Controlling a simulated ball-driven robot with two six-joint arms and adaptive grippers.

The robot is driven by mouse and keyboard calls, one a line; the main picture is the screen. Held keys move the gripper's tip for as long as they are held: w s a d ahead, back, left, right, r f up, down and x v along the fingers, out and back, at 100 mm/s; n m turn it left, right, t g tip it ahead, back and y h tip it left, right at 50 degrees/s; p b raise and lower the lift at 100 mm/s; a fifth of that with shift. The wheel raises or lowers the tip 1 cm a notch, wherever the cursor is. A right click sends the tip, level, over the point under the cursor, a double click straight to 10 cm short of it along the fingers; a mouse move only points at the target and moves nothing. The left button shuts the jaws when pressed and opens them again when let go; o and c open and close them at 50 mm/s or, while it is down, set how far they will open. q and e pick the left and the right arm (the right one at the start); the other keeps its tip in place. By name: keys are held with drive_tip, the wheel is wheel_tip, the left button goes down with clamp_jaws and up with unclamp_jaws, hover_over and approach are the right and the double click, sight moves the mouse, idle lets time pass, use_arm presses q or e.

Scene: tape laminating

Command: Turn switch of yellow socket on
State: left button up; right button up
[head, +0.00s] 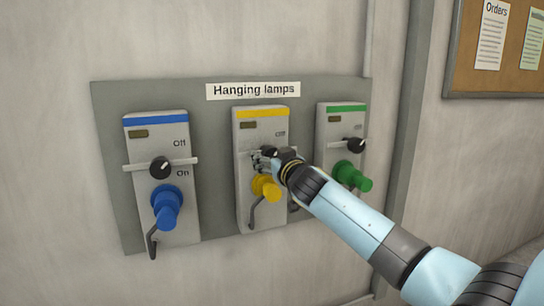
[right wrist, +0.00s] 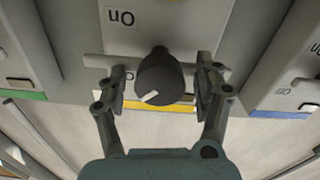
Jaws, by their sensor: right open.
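The yellow socket (head: 247,214) is the middle one of three on a grey wall panel. It has a yellow strip on top and a yellow plug (head: 267,188) in it. Its black switch knob (right wrist: 165,72) shows in the right wrist view, which sees the socket upside down. The white mark on the knob points to the lower left there, on the side of the yellow strip, away from the "On" label. My right gripper (right wrist: 160,88) is open, with one finger on each side of the knob. In the head view my right gripper (head: 265,158) hides much of the knob. My left gripper is not in view.
A blue socket (head: 180,226) with a blue plug (head: 166,208) is on the left. A green socket (head: 327,138) with a green plug (head: 352,176) is on the right, close to my right arm. A "Hanging lamps" label (head: 253,91) is above. A notice board (head: 500,82) hangs at upper right.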

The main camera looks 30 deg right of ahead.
clamp_jaws()
idle(0.4)
drive_tip(key=shift+f+m+b, duration=0.2)
drive_tip(key=shift+m+b, duration=0.7)
drive_tip(key=shift+b, duration=0.35)
drive_tip(key=m+b, duration=0.3)
drive_tip(key=shift+m+b, duration=0.3)
drive_tip(key=shift+b, duration=0.05)
drive_tip(key=m+b, duration=0.2)
drive_tip(key=shift+m, duration=0.4)
drive_tip(key=m+b, duration=0.3)
drive_tip(key=m, duration=0.1)
drive_tip(key=m+b, duration=0.2)
drive_tip(key=m, duration=0.3)
drive_tip(key=shift+r+m, duration=0.15)
drive_tip(key=shift+m, duration=0.15)
